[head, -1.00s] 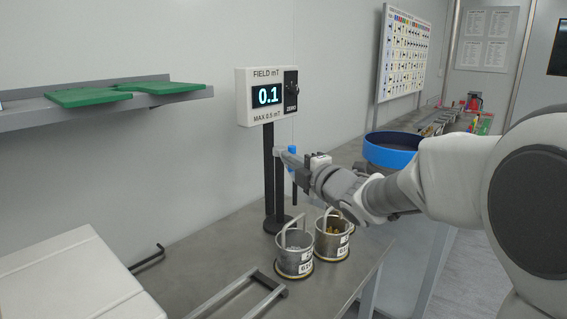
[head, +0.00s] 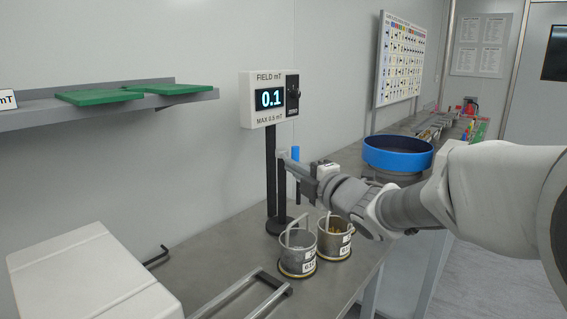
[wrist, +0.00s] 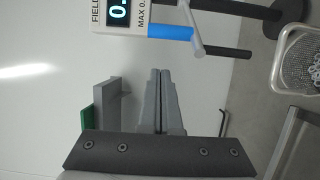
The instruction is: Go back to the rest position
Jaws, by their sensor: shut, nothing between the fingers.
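My gripper (head: 285,156) is stretched out to the left over the bench, in front of the field meter's stand. In the wrist view its two grey fingers (wrist: 159,90) lie together with nothing between them. The field meter (head: 270,99) reads 0.1 and stands on a dark post; part of it also shows at the top of the wrist view (wrist: 133,16). A blue-topped probe (head: 295,160) hangs beside the post, just behind my gripper. It also shows in the wrist view (wrist: 170,32), apart from the fingers.
Two metal pots (head: 298,256) (head: 334,240) with handles stand on the bench below my arm. A blue-rimmed bowl (head: 397,152) is behind the arm. A white box (head: 88,275) and a metal rail handle (head: 262,297) are at the front. A shelf (head: 40,117) holds green boards.

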